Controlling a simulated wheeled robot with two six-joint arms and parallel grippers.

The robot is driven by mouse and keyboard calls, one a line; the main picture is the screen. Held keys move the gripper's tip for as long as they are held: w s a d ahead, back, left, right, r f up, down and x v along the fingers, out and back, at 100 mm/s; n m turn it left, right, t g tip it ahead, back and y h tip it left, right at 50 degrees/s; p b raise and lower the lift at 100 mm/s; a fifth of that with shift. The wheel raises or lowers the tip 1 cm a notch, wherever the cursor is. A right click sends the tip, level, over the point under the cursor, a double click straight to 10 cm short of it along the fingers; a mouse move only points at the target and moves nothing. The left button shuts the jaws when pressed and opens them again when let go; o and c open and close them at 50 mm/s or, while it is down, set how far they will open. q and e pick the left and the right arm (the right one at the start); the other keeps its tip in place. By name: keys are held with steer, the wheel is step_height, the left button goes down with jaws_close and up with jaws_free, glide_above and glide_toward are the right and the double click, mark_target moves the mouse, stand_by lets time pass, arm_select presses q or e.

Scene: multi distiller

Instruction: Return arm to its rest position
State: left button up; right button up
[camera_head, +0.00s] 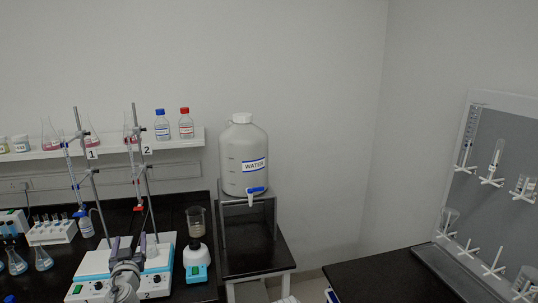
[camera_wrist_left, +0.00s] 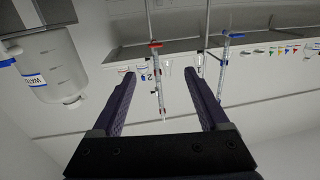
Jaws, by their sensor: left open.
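My left gripper (camera_head: 128,242) is at the bottom of the head view, in front of the two white stirrer hotplates. In the left wrist view, which is upside down, its two dark fingers (camera_wrist_left: 162,82) are spread wide with nothing held between them. A burette (camera_wrist_left: 158,75) with a red valve shows beyond the gap, apart from the fingers as far as I can tell. My right gripper is in neither view.
Two burette stands, marked 1 (camera_head: 92,154) and 2 (camera_head: 147,151), rise behind the gripper. A beaker (camera_head: 196,222) sits on a white and teal device (camera_head: 196,262). A water tank (camera_head: 243,155) stands to the right, and a drying rack (camera_head: 500,190) farther right.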

arm_select(q)
steer(key=s+d+f+g, duration=0.3)
steer(key=d+f+g, duration=0.1)
steer(key=d+f, duration=0.35)
steer(key=s+d+f+g, duration=0.3)
steer(key=d+f+g, duration=0.2)
steer(key=d+f, duration=0.25)
steer(key=s+d+f+m+g+h, duration=0.2)
steer(key=s+d+f+m+g, duration=0.1)
steer(key=s+d, duration=0.5)
steer(key=s+d+f+m+g+h, duration=0.3)
steer(key=s+d+f+m+g, duration=0.1)
steer(key=s+d, duration=0.5)
steer(key=d+g, duration=0.1)
steer(key=d, duration=0.1)
steer(key=shift+d+m, duration=0.35)
steer(key=shift+m, duration=0.05)
